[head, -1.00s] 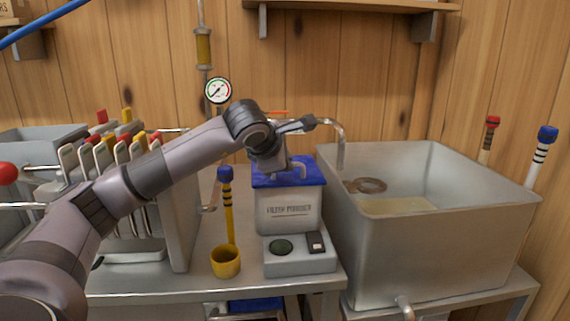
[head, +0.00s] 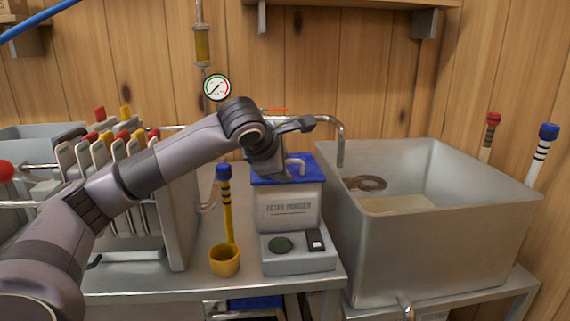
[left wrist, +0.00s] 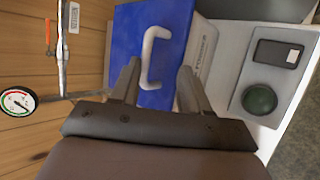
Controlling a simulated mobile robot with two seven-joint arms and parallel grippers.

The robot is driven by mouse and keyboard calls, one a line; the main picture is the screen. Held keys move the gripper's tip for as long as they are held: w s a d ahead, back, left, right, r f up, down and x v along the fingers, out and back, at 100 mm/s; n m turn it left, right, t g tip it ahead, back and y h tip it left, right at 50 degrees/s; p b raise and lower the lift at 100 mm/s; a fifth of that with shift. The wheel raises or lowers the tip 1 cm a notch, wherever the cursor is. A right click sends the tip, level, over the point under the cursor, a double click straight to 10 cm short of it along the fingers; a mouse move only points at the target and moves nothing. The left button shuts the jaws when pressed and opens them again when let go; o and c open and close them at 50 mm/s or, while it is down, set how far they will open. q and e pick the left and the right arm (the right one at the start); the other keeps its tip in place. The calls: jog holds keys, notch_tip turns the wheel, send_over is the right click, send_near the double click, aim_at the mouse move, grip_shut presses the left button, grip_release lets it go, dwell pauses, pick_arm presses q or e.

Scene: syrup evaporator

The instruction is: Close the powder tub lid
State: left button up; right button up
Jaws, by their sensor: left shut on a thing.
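The powder tub (head: 288,212) is a white box with printed lettering on its front, standing at the back of the steel bench. Its blue lid (head: 305,172) lies flat across the top and has a pale loop handle (head: 296,162). The lid and handle also show in the left wrist view (left wrist: 181,22). My left gripper (head: 276,172) is down at the left part of the lid. The exact contact is hidden. My right gripper is not in view.
A grey base with a green button (head: 280,244) sits in front of the tub. A yellow cup (head: 225,260) with a blue-topped yellow stick stands to its left. A large steel basin (head: 440,240) is close on the right. Plates in a press (head: 110,160) stand at left.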

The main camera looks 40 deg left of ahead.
pick_arm(q)
jog(key=v, duration=0.6)
jog(key=shift+w+r, duration=0.1)
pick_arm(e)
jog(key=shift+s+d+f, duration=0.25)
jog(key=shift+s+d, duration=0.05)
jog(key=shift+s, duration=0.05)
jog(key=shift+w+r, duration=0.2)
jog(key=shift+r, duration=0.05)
